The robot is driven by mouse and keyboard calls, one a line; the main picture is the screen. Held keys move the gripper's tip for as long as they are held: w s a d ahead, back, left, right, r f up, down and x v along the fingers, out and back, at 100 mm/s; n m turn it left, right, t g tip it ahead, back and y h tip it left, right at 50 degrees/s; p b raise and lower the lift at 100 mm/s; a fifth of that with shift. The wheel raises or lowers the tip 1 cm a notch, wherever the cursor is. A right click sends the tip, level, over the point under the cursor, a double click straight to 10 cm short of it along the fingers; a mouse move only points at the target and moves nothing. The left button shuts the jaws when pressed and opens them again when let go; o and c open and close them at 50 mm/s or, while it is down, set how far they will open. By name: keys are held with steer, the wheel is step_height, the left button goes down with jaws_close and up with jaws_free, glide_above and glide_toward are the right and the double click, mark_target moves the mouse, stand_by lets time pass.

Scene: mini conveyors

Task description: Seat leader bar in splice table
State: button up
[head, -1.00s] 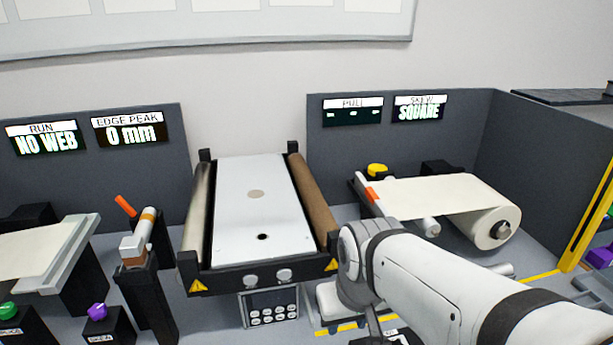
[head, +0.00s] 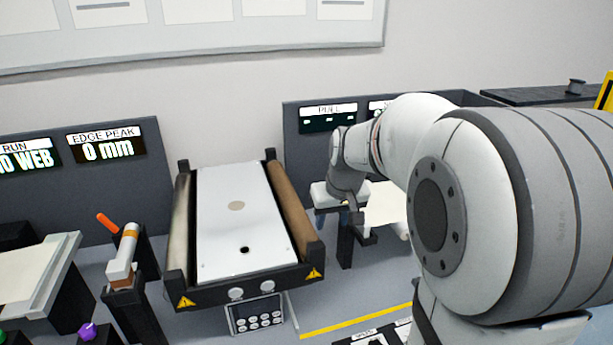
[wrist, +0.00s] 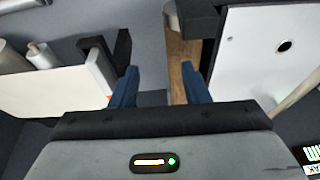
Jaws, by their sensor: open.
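My gripper (head: 330,212) is open, beside the right-hand stand, with its two blue fingers (wrist: 159,72) apart and nothing visible held between them. In the wrist view, a white bar with a red-orange mark (wrist: 101,76) lies at the edge of the cream web (wrist: 55,90), just left of the left finger; it looks like the leader bar. My arm and gripper hide it in the head view. A flat white plate with holes (head: 222,212) sits between two rollers in a black frame; I cannot tell whether this is the splice table. It also shows in the wrist view (wrist: 245,75).
The brown roller (head: 293,207) is close to my gripper's left in the head view. A black bracket (wrist: 122,50) stands beside the bar. My arm covers much of the right side.

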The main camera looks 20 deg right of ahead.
steer(key=shift+t, duration=0.4)
steer(key=w+d+p, duration=0.1)
steer(key=w+d, duration=0.4)
steer(key=w, duration=0.1)
steer(key=w+d+p, duration=0.2)
steer(key=w+d, duration=0.3)
steer(key=d, duration=0.1)
steer(key=shift+w, duration=0.35)
steer(key=p+x, duration=0.1)
steer(key=x, duration=0.1)
steer(key=p+x, duration=0.1)
steer(key=x, duration=0.5)
steer(key=shift+w+d+r+p, duration=0.1)
steer(key=shift+w+r+p, duration=0.05)
steer(key=shift+w+p, duration=0.25)
steer(key=shift+c, duration=0.3)
jaws_close()
